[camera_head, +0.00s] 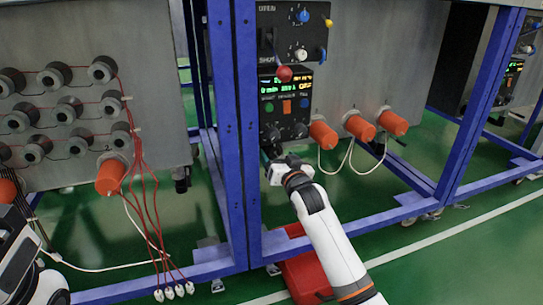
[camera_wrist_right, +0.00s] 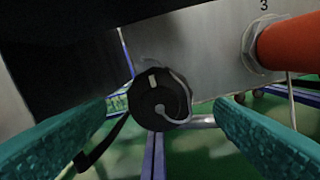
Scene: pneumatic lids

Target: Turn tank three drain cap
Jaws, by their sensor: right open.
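The drain cap (camera_wrist_right: 158,99) is a round black cap with a white mark on its face and a pale cord looped over it. It shows in the right wrist view under the grey tank wall, near a printed 3. My right gripper (camera_head: 274,165) is in the head view below the black control panel, where it hides the cap. In the right wrist view its teal fingers are spread wide, one on each side of the cap, with visible gaps. Nothing is held. My left arm (camera_head: 28,262) shows at the lower left edge, but its gripper is out of frame.
Orange cylinders (camera_head: 359,127) stick out of the tank wall to the right of my right gripper; one (camera_wrist_right: 292,44) is close in the right wrist view. Blue frame posts (camera_head: 232,130) stand to the left. A red box (camera_head: 305,275) lies on the green floor below.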

